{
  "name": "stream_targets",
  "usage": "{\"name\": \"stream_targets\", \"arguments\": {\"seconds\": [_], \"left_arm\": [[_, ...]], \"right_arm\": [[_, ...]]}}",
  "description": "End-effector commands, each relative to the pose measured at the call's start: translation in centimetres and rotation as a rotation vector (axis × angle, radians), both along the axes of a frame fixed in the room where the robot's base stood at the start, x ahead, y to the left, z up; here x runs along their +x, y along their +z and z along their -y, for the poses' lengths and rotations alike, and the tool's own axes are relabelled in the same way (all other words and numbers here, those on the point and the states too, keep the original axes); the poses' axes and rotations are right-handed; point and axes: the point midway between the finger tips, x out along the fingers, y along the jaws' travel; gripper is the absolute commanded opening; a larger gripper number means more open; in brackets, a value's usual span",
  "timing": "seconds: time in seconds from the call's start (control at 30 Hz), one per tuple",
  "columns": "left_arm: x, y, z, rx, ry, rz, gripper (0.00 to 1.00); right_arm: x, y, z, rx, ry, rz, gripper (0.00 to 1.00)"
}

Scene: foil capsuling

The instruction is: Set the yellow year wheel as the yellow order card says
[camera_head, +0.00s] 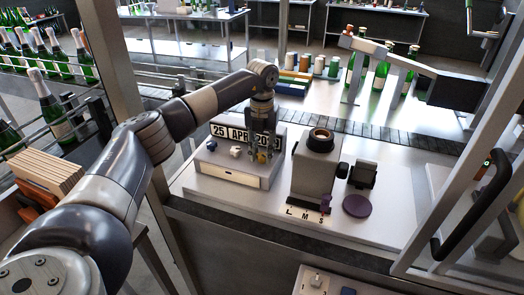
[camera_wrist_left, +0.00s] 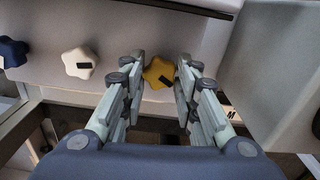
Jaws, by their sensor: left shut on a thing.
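The date box (camera_head: 232,176) stands on the white bench, and its display (camera_head: 232,134) reads 25, APR and a year starting with 20; my gripper partly covers the year. The yellow year wheel (camera_wrist_left: 159,72) is a star-shaped knob with a dark mark. My left gripper (camera_head: 262,153) points down at the box's right side, shut on the yellow wheel, with a finger on either side of it in the left wrist view. The white wheel (camera_wrist_left: 79,63) and dark blue wheel (camera_wrist_left: 13,51) are to its left. I cannot make out a yellow order card. My right gripper is not in view.
A grey machine (camera_head: 314,170) with L, M, S marks stands right of the box, beside a purple disc (camera_head: 356,205). A conveyor (camera_head: 390,135) runs behind. Green bottles (camera_head: 50,110) stand at the left. A frame post (camera_head: 115,60) is close to my left arm.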

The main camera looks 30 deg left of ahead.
Motion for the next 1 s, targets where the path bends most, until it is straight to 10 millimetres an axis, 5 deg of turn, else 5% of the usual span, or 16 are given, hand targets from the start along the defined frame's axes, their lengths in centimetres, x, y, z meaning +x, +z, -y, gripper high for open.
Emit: {"name": "stream_targets", "arguments": {"seconds": [0.23,0.27,0.33,0.73,1.0], "left_arm": [[0.0,0.1,0.0,0.001,-0.002,0.002,0.05],[0.0,0.1,0.0,0.001,-0.002,0.002,0.35],[0.0,0.1,0.0,0.001,-0.002,0.002,0.49],[0.0,0.5,0.0,0.001,0.000,0.002,0.49],[0.1,5.3,0.0,0.000,-0.001,0.006,0.49]], "right_arm": [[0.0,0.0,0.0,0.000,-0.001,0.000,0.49],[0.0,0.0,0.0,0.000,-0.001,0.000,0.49],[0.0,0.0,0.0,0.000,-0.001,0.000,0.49],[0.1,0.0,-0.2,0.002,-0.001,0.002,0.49],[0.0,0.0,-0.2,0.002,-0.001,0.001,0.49]]}}
